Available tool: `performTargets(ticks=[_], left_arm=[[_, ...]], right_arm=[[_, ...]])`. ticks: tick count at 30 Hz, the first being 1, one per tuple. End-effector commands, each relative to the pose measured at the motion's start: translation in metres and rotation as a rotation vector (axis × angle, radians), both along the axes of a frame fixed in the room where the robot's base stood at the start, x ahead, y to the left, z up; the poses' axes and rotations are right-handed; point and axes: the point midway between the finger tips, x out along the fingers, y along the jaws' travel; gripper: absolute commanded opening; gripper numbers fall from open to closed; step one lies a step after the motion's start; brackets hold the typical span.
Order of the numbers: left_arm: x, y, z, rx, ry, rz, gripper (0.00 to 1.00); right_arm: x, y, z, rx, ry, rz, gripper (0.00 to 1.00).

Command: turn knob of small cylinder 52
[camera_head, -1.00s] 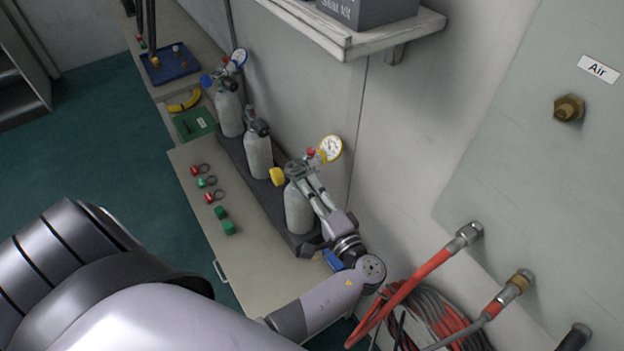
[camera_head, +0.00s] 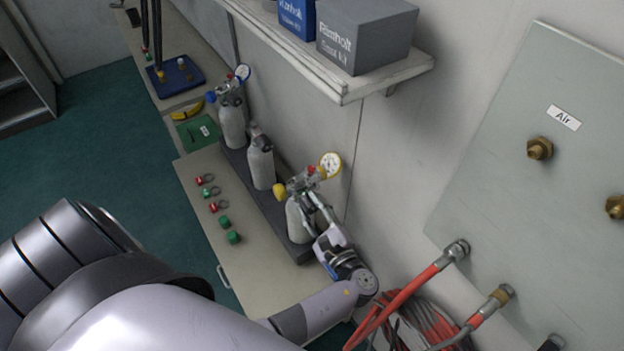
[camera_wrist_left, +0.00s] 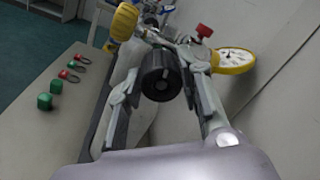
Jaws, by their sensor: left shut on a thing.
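The nearest of the small grey cylinders (camera_head: 296,221) stands upright in a dark rack. Its valve top carries a yellow knob (camera_head: 279,191), a red knob and a yellow-rimmed gauge (camera_head: 330,164). No number is legible on it. My left gripper (camera_head: 303,192) is at this valve top, coming from the front right. In the left wrist view, a black round knob (camera_wrist_left: 160,77) sits between the fingers of my left gripper (camera_wrist_left: 163,68), which is shut on it. The gauge (camera_wrist_left: 234,60) and red knob (camera_wrist_left: 204,31) show just beyond. My right gripper is not in view.
Two more cylinders (camera_head: 261,163) (camera_head: 232,125) stand behind in the rack (camera_head: 270,208). Several red and green small parts (camera_head: 219,206) lie on the bench (camera_head: 250,278) to the left. A shelf (camera_head: 345,88) with boxes overhangs the back. Red hoses (camera_head: 405,290) hang at the right.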

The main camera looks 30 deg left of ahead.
Motion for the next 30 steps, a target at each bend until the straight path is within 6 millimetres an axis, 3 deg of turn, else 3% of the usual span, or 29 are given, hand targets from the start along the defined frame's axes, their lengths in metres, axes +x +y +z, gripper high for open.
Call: performTargets(ticks=[18, 30], left_arm=[[-0.001, 0.000, 0.003, 0.267, 0.524, 0.000, 0.05], [-0.001, 0.001, 0.001, 0.439, 0.862, -0.002, 0.05]], right_arm=[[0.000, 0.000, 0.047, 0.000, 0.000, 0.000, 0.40], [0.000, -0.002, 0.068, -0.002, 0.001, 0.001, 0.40]])
